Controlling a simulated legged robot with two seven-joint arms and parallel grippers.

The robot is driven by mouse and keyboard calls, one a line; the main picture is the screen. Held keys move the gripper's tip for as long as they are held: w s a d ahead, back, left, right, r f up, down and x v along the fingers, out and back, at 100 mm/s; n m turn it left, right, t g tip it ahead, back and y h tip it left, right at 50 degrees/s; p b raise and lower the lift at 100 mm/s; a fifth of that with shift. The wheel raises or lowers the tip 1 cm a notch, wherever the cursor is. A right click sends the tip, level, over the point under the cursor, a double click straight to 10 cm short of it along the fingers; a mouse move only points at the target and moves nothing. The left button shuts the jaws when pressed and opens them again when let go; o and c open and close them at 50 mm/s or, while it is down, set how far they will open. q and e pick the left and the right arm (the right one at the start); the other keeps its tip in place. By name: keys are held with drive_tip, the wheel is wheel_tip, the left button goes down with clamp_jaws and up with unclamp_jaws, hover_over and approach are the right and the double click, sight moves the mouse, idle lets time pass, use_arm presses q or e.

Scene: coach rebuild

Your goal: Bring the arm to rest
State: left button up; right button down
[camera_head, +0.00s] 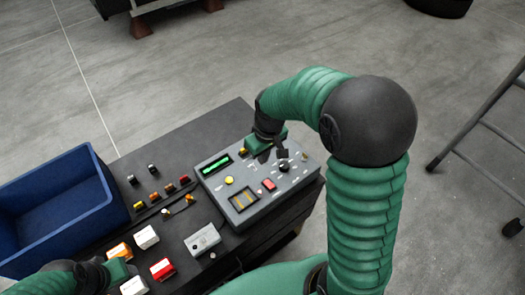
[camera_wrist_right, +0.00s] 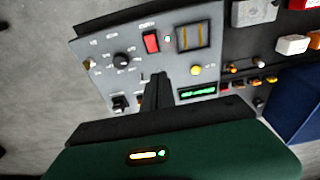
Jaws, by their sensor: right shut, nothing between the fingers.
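My right arm curves over from the right in the head view. Its gripper (camera_head: 270,154) is above the far edge of a grey control box (camera_head: 242,208). In the right wrist view the dark fingers (camera_wrist_right: 157,82) are together and empty, pointing at the panel. The panel has a black knob (camera_wrist_right: 121,60), a red switch (camera_wrist_right: 151,42), a yellow button (camera_wrist_right: 195,70) and a lit green display (camera_wrist_right: 198,90). Whether the fingers touch the panel is unclear. My left gripper (camera_head: 118,271) is at the lower left, partly cut off; its fingers are not clear.
The box stands on a dark bench (camera_head: 165,165). A blue bin (camera_head: 110,193) is at the left. White blocks (camera_head: 146,237), a red block (camera_head: 162,269), a grey box (camera_head: 203,240) and several small coloured parts lie between. A ladder (camera_head: 480,120) stands at the right on open floor.

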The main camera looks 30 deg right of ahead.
use_arm(q)
drive_tip(key=shift+w+d, duration=0.1)
drive_tip(key=shift+d, duration=0.55)
use_arm(e)
drive_tip(key=shift+w+d+r, duration=0.1)
drive_tip(key=shift+d+r, duration=0.2)
drive_tip(key=shift+r, duration=0.25)
drive_tip(key=shift+w+d+r, duration=0.1)
drive_tip(key=shift+d+r, duration=0.2)
drive_tip(key=shift+r, duration=0.2)
use_arm(q)
drive_tip(key=shift+a, duration=0.1)
use_arm(e)
drive_tip(key=shift+a, duration=0.1)
use_arm(q)
drive_tip(key=b+x, duration=0.3)
drive_tip(key=shift+s+a+f, duration=0.1)
drive_tip(key=shift+s+a, duration=0.05)
drive_tip(key=shift+s, duration=0.1)
use_arm(e)
drive_tip(key=s+a+f+t, duration=0.1)
drive_tip(key=s+a+f, duration=0.6)
drive_tip(key=s, duration=0.3)
drive_tip(key=shift+a+f+m, duration=0.2)
drive_tip(key=shift+a+m, duration=0.2)
use_arm(q)
drive_tip(key=shift+s, duration=0.1)
